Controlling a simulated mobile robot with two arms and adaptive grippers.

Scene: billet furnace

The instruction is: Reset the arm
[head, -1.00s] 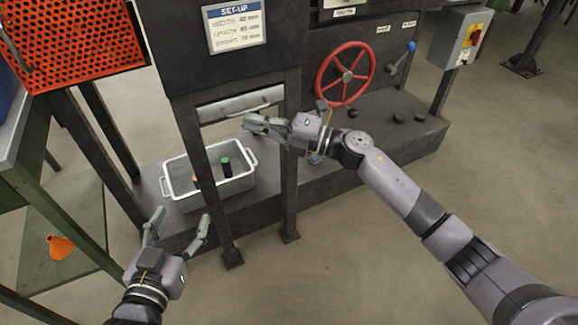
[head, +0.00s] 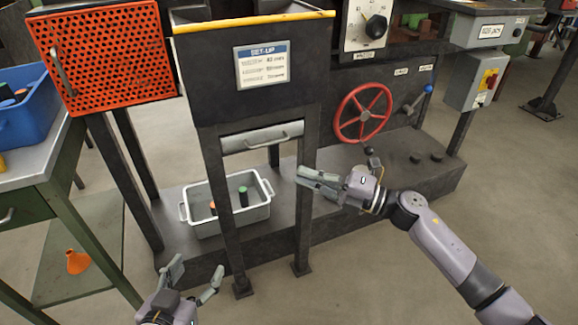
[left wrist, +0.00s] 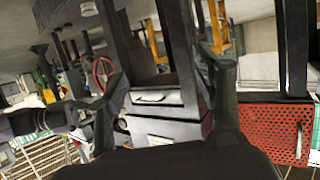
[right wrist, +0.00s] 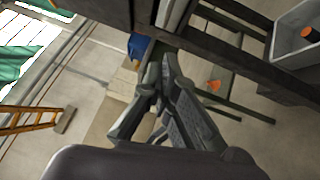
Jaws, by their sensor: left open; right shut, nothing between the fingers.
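My right gripper (head: 312,179) is shut and empty in the head view, its fingers pointing left beside the right front leg of the furnace stand. It also shows shut in the right wrist view (right wrist: 160,95). My left gripper (head: 192,279) is open and empty at the bottom of the head view, in front of the stand. Its spread fingers also show in the left wrist view (left wrist: 165,85), with the drawer front between and beyond them. Neither gripper visibly holds anything.
A grey bin (head: 262,212) with a green-topped cylinder stands on the dark base behind the legs. A drawer (head: 262,138) with a handle is above it. A red handwheel (head: 362,113), blue-knobbed lever (head: 427,90) and switch box (head: 478,80) are right. A green table (head: 40,165) is left.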

